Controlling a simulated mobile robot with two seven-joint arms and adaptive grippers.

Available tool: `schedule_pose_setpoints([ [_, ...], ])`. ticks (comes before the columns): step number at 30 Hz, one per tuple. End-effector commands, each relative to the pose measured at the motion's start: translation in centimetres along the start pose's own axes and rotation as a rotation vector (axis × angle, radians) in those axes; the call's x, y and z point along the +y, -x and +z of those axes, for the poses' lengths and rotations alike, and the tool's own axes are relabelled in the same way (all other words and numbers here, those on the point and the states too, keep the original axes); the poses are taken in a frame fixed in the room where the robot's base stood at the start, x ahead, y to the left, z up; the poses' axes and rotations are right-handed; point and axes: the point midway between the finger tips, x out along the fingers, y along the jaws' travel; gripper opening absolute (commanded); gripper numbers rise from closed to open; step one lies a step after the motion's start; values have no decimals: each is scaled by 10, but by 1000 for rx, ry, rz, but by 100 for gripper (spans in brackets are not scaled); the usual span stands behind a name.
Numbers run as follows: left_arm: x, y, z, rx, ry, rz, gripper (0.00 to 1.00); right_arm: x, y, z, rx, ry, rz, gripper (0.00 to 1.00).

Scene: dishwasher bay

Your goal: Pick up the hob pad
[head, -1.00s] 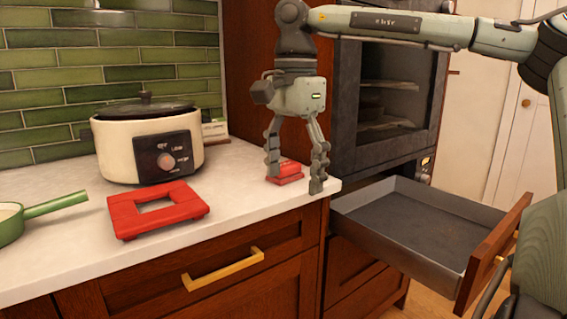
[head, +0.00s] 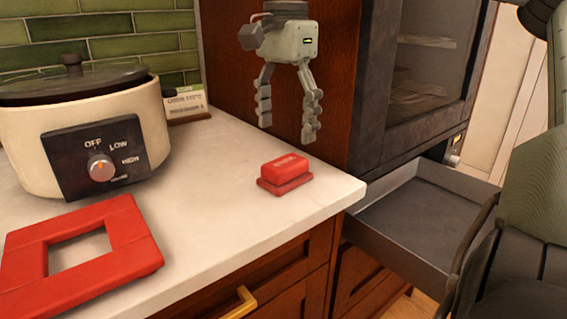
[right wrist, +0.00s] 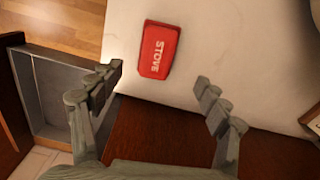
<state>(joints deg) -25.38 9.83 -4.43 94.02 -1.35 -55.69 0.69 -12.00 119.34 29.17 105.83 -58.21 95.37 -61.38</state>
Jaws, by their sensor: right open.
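The hob pad looks to be the small red block (head: 285,173) lying on the white counter near its right front corner. It shows in the right wrist view (right wrist: 159,50) with the word STOVE on its top. My right gripper (head: 287,133) is open and empty, pointing down above and apart from the block. In the right wrist view the fingers (right wrist: 160,88) are spread wide, with the block beyond the tips and between their lines. My left gripper is not in view.
A red square frame (head: 128,231) lies at the left front of the counter (head: 215,215). A cream slow cooker (head: 90,140) stands behind it. A small card holder (head: 187,103) is by the wall. An open drawer (head: 405,215) juts out at right below the oven.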

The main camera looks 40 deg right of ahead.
Motion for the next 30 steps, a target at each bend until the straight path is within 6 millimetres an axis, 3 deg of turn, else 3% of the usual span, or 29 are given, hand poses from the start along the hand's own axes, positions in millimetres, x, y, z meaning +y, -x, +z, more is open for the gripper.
schedule_pose_setpoints([
  [10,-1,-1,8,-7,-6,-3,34,4,-41,3,-3,1,4,76],
  [15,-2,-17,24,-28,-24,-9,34,5,-66,5,-2,0,5,76],
  [25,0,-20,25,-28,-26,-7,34,4,-76,4,0,-1,0,76],
  [30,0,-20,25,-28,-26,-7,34,4,-75,4,0,-1,1,57],
])
